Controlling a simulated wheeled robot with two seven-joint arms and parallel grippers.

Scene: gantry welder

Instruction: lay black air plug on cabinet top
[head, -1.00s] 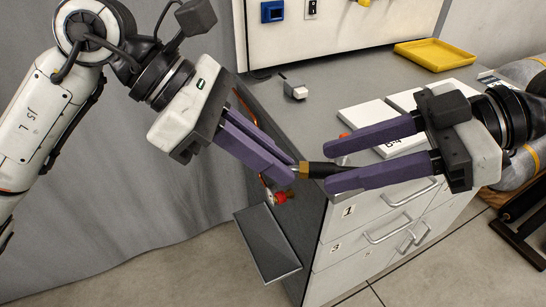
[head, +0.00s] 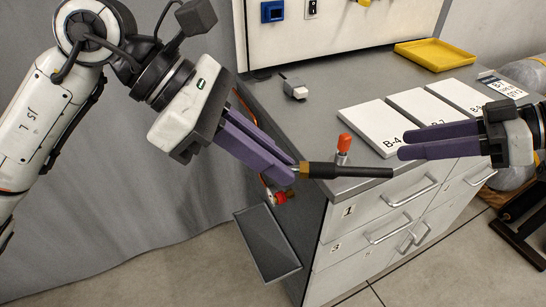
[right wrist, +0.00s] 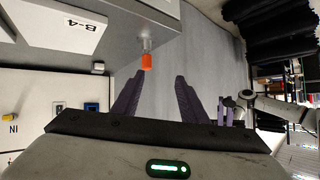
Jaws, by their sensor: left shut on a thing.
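I do not make out the plug in the right wrist view.
An orange-capped metal fitting (head: 344,145) stands near the cabinet's front corner, just behind the plug. White plates (head: 380,125) lie on the right. The top's middle is clear.

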